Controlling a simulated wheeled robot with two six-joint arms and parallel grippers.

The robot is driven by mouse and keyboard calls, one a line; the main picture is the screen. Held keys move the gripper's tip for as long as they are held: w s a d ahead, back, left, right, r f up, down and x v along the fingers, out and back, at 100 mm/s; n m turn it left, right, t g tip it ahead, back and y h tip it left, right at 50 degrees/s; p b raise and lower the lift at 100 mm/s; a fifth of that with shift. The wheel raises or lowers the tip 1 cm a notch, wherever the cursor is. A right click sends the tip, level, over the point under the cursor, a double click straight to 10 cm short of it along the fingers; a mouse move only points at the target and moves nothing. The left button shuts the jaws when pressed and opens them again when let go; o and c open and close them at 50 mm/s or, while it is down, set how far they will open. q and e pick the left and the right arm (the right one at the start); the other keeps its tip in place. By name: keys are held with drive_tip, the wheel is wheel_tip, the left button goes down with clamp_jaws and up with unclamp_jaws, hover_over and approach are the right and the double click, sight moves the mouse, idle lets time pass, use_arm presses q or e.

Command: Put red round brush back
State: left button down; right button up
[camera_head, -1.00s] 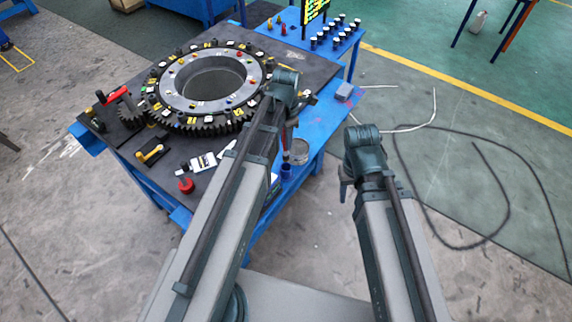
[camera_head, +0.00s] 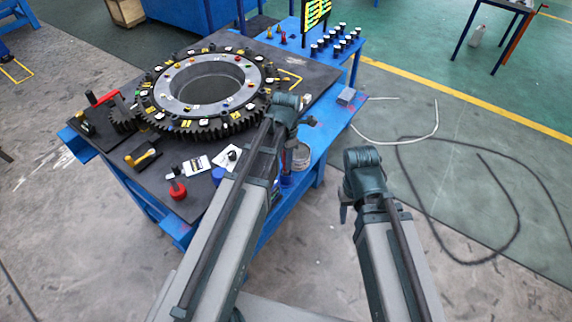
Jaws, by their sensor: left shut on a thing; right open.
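My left gripper (camera_head: 291,125) is over the right part of the blue workbench (camera_head: 318,143), its fingers largely hidden behind its own wrist. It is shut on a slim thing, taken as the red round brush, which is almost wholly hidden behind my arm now. A blue cup-like holder (camera_head: 286,180) stands just below it at the bench's near edge, partly covered by my arm. Whether the brush touches the holder cannot be seen. My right gripper (camera_head: 346,203) is open and empty, over the floor to the right of the bench.
A large dark gear ring (camera_head: 160,122) lies on the bench's dark mat. A round tin (camera_head: 302,156) stands beside the blue holder. A red-based tool (camera_head: 177,189), a white tube (camera_head: 196,165) and a yellow-handled tool (camera_head: 146,158) lie nearer. A cable (camera_head: 505,205) loops on the floor.

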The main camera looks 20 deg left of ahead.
use_arm(q)
drive_tip(key=c, duration=0.7)
unclamp_jaws()
wheel_tip(320, 180, up, 12)
drive_tip(key=p, duration=1.2)
drive_tip(key=shift+r, duration=0.1)
drive_tip(key=shift+s+d+m, duration=0.25)
drive_tip(key=shift+m, duration=0.15)
drive_tip(key=s+d+m, duration=0.3)
drive_tip(key=s+m, duration=0.1)
drive_tip(key=m, duration=0.6)
drive_tip(key=s+d+m, duration=0.3)
drive_tip(key=s+m, duration=0.2)
drive_tip(key=m, duration=0.4)
drive_tip(key=s+d+m+y, duration=0.1)
drive_tip(key=s+d+m, duration=0.3)
drive_tip(key=m, duration=0.6)
drive_tip(key=shift+s+m, duration=0.3)
drive_tip(key=shift+s, duration=0.15)
